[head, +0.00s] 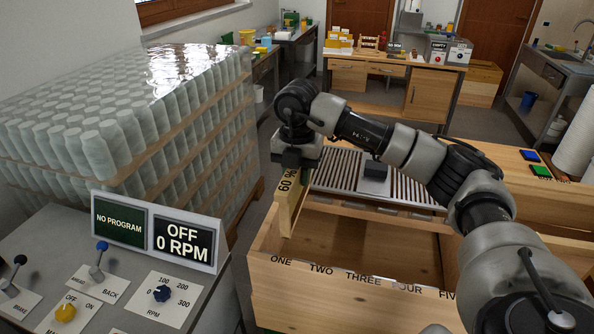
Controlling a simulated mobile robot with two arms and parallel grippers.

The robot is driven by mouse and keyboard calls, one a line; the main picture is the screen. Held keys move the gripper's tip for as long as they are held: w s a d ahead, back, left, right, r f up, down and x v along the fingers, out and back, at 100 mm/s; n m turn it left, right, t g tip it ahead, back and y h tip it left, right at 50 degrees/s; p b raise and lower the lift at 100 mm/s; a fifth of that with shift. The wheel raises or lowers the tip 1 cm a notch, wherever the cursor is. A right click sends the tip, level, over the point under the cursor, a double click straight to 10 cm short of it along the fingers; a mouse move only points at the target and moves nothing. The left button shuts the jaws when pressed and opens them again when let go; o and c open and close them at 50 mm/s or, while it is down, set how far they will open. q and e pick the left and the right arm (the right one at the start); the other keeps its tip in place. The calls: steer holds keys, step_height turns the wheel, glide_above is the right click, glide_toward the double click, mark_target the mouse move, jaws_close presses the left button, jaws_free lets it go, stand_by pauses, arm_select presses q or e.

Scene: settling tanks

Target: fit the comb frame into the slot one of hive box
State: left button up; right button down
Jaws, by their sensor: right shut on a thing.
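My right gripper (296,160) is shut on the upper end of the comb frame (288,203). The comb frame is a narrow pale wooden piece, seen nearly edge-on, with a "60 %" label. It hangs upright at the left end of the hive box (330,297). I cannot tell whether its lower end is inside the box or just above it. The hive box is an open wooden box with labels ONE to FIVE along its front rim; slot one (281,259) is leftmost. My right arm hides the box's right part. My left gripper is not in view.
A slatted grey grid (345,172) lies behind the box's opening. A control panel (157,232) reading OFF, 0 RPM stands at the lower left. Stacked wrapped jars (130,110) rise at the left. Blue and green buttons (540,169) sit at the right.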

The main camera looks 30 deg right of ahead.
step_height(320, 180, down, 2)
steer(key=shift+w+f+b, duration=0.1)
steer(key=shift+b, duration=0.4)
arm_select(q)
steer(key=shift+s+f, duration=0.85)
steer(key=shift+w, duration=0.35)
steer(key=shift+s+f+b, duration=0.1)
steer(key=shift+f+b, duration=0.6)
steer(key=shift+b, duration=0.05)
arm_select(e)
steer(key=shift+f, duration=1)
arm_select(q)
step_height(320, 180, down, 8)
steer(key=b, duration=0.8)
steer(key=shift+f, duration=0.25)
arm_select(e)
step_height(320, 180, down, 12)
steer(key=shift+f, duration=0.25)
stand_by(2.2)
